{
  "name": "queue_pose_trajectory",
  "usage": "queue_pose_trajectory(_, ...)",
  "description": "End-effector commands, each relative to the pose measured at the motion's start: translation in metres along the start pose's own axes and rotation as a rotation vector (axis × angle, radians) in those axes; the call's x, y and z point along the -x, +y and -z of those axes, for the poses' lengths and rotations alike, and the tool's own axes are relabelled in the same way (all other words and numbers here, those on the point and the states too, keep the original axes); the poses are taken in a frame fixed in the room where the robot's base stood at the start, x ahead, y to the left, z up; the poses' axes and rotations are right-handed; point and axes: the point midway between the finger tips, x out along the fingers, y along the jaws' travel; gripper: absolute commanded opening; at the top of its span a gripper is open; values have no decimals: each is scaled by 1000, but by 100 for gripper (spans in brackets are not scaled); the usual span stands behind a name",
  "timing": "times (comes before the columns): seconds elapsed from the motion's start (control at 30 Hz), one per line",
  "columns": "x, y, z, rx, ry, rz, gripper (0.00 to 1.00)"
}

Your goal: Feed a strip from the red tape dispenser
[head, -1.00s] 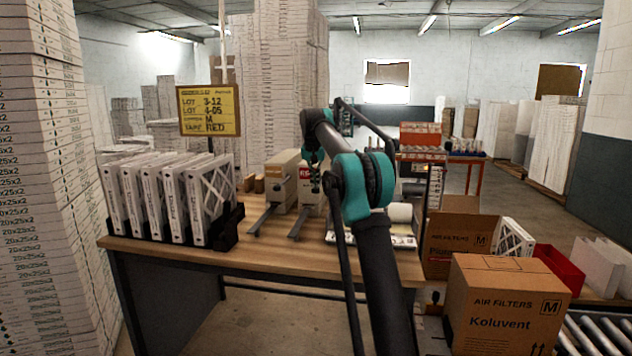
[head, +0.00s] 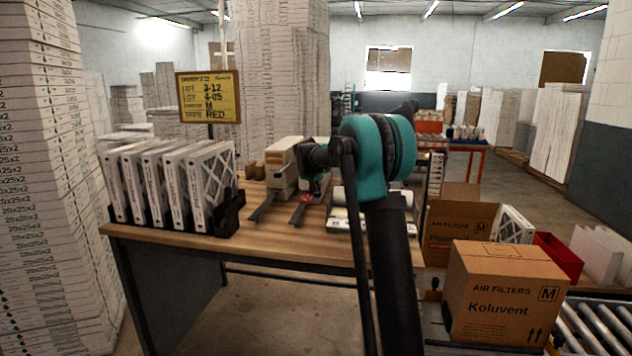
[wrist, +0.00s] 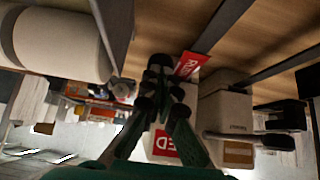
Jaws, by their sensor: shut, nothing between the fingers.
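The red tape dispenser shows in the wrist view by its white front with a red "RED" label (wrist: 166,144), partly behind my fingers. In the head view my arm hides most of its body; its dark rail (head: 298,213) points toward the front of the bench. A short red strip (wrist: 189,64) with lettering lies at the dispenser end of that rail, also visible in the head view (head: 305,198). My gripper (wrist: 160,64) is shut and empty, in front of the dispenser and beside the strip. Whether it touches the dispenser is unclear.
A second, beige dispenser (head: 283,166) stands just left. A rack of white filters (head: 168,190) is at the bench's left end, below a yellow sign (head: 208,98) reading "RED". A white roll (wrist: 62,42) is close beside my gripper. A carton (head: 503,300) sits right of the bench.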

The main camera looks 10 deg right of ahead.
Motion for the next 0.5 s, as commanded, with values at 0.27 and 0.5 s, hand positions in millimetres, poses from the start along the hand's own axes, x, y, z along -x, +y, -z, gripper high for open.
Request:
queue_pose_trajectory(0.27,-25,0,-11,-1,59,-1,0)
queue_pose_trajectory(0.5,-33,0,-14,0,58,-1,0)
